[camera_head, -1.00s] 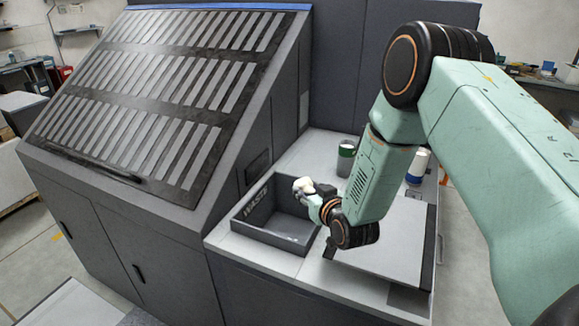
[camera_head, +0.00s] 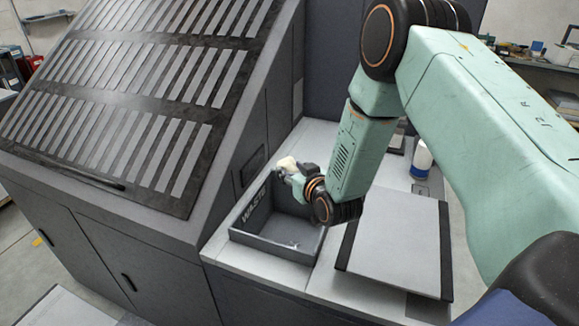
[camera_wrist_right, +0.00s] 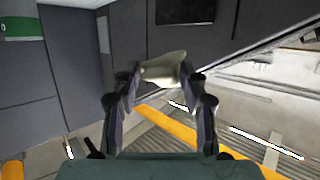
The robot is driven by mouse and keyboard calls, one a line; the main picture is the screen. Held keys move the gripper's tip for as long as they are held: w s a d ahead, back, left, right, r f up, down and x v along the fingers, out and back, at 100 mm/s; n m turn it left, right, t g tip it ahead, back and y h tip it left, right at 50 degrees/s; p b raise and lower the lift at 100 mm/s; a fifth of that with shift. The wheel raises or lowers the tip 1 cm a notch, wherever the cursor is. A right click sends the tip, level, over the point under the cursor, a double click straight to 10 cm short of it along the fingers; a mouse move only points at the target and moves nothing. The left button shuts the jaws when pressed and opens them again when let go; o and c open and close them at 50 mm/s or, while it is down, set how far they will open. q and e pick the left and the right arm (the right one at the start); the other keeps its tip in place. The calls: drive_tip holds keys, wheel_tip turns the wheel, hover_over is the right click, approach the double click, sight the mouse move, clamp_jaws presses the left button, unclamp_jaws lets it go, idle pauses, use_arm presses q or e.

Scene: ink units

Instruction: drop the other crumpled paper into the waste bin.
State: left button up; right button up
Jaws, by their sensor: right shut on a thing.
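The waste bin (camera_head: 268,249) is a shallow, open dark grey tray marked WASTE, on the light counter left of my right arm. My right gripper (camera_head: 287,170) is shut on a pale crumpled paper (camera_head: 286,162), above the bin's far part in the head view. In the right wrist view the paper (camera_wrist_right: 163,68) is pinched between both fingertips (camera_wrist_right: 162,80). A small pale spot (camera_head: 293,243) shows on the bin's floor; I cannot tell what it is. My left gripper is not in view.
A large slatted sloping cabinet (camera_head: 110,90) rises left of the bin. A flat light panel with dark edges (camera_head: 400,230) lies right of the bin. A white and blue container (camera_head: 421,162) stands behind it. A green and white item (camera_wrist_right: 22,28) shows in the wrist view.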

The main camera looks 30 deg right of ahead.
drive_tip(key=shift+w+d+f, duration=0.1)
drive_tip(key=shift+d+f, duration=0.05)
drive_tip(key=shift+f, duration=0.2)
wheel_tip(320, 180, down, 6)
drive_tip(key=b, duration=0.4)
drive_tip(key=shift+d+b, duration=0.1)
drive_tip(key=shift+b, duration=0.2)
drive_tip(key=shift+o, duration=1.4)
drive_tip(key=shift+r, duration=0.15)
drive_tip(key=shift+o, duration=1.4)
drive_tip(key=shift+s+a+r, duration=0.2)
drive_tip(key=shift+s, duration=0.05)
drive_tip(key=shift+o, duration=1.1)
drive_tip(key=shift+w, duration=0.1)
drive_tip(key=v, duration=1.1)
drive_tip(key=shift+s, duration=0.3)
drive_tip(key=shift+w+d+f, duration=0.1)
drive_tip(key=shift+d, duration=0.1)
